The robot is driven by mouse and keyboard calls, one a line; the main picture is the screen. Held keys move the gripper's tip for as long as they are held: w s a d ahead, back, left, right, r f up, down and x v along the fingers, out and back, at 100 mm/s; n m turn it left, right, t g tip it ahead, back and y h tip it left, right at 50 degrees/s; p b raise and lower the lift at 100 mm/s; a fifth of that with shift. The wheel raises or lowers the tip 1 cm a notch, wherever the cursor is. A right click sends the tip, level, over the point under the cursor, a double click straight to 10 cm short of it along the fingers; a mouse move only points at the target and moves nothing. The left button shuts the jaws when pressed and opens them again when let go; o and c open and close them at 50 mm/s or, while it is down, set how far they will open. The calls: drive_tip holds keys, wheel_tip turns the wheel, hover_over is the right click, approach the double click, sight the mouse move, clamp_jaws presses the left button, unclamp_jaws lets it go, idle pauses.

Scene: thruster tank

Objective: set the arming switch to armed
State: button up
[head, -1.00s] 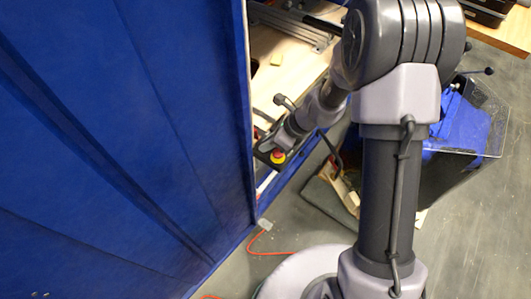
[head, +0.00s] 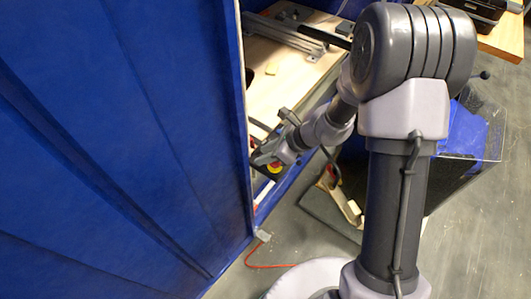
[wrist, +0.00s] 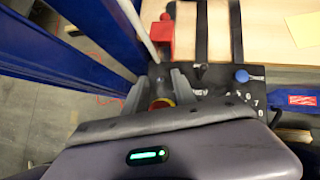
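In the wrist view a dark control panel (wrist: 217,80) lies ahead of my gripper (wrist: 158,88). Its two fingers are apart, with a red and yellow button (wrist: 160,103) showing between them, partly hidden by the gripper body. I cannot tell whether the fingers touch it. In the head view my gripper (head: 264,155) is over the panel, beside the red and yellow button (head: 275,168).
A large blue curtain or panel (head: 110,150) fills the left of the head view, close beside my gripper. A wooden bench (head: 275,85) with metal rails lies behind. A dark bin with blue lining (head: 468,130) stands right.

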drive_tip(key=p+v, duration=0.8)
drive_tip(key=v, duration=0.9)
drive_tip(key=shift+d, duration=0.2)
drive_tip(key=shift+r, duration=0.2)
drive_tip(key=s+a+r+n+t+h, duration=0.2)
drive_tip(key=s+r+n+h, duration=0.3)
drive_tip(key=s+r+n, duration=1.3)
drive_tip(key=shift+r+t, duration=0.5)
drive_tip(key=shift+r, duration=0.25)
